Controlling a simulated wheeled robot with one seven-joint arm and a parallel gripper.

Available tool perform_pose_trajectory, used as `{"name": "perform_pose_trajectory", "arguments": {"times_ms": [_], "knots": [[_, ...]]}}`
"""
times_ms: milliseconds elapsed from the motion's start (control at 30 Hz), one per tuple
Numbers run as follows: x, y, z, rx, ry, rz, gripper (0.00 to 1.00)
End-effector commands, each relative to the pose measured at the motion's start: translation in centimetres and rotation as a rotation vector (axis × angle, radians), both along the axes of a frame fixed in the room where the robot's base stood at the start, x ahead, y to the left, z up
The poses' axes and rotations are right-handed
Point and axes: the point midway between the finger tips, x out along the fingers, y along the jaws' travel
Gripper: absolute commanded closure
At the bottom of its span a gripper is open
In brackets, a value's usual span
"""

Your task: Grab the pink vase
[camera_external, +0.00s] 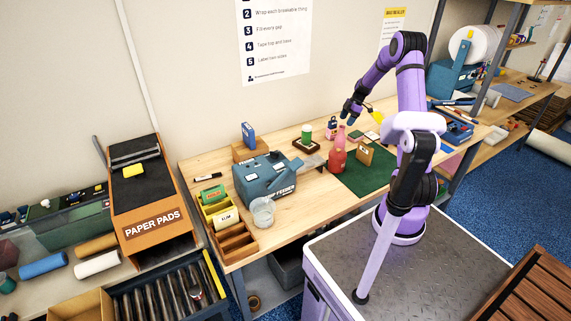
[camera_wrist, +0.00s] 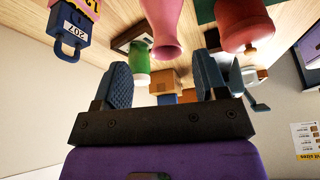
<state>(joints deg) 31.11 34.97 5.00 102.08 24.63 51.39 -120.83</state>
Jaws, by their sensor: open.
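My gripper (camera_external: 352,110) is above and slightly right of the pink vase. In the wrist view my gripper (camera_wrist: 165,78) is open, with nothing held between its fingers. The pink vase appears apart from both fingers.
A green-wrapped cylinder (camera_external: 307,134) on a dark stand is left of the vases. A blue padlock tagged 207 (camera_wrist: 70,25) is close by. A blue machine (camera_external: 265,178) stands further left.

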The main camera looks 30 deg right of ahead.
Motion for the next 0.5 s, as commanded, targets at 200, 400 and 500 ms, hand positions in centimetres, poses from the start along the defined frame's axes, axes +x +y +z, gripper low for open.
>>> {"name": "perform_pose_trajectory", "arguments": {"times_ms": [200,400,500], "knots": [[0.1,0.5,-1.3,-0.001,0.0,0.0,0.34],[-0.2,1.3,-2.8,0.0,0.003,-0.001,0.34],[-0.3,2.0,-4.1,0.0,0.003,0.0,0.34]]}}
